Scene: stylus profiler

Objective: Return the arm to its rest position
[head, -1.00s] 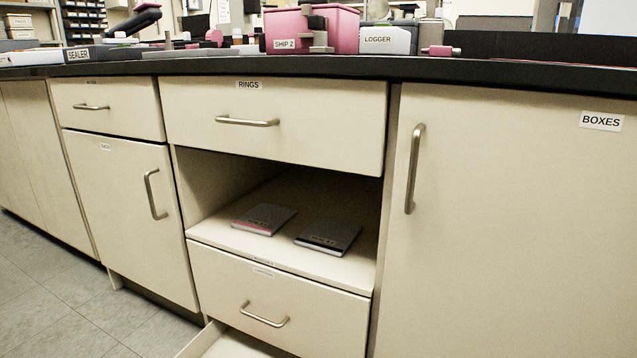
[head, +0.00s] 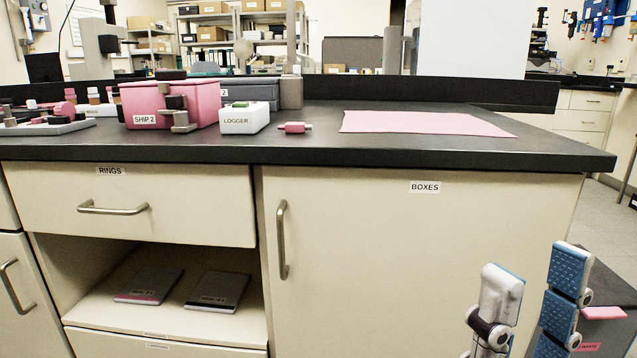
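My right gripper (head: 537,268) shows at the lower right of the head view. Its two fingers, one white-backed and one with a blue ribbed pad, stand upright and apart, with nothing between them. It is in front of and to the right of the cabinet door marked BOXES (head: 390,265), below the countertop's height in the picture. The rest of that arm is mostly out of frame. My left gripper is not in view.
The black countertop (head: 330,150) holds a pink SHIP 2 box (head: 195,100), a white LOGGER box (head: 244,119), a small pink cylinder (head: 295,128) and a pink mat (head: 420,123). Two notebooks lie on the open shelf (head: 120,309). A dark bin (head: 622,345) stands beside the gripper.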

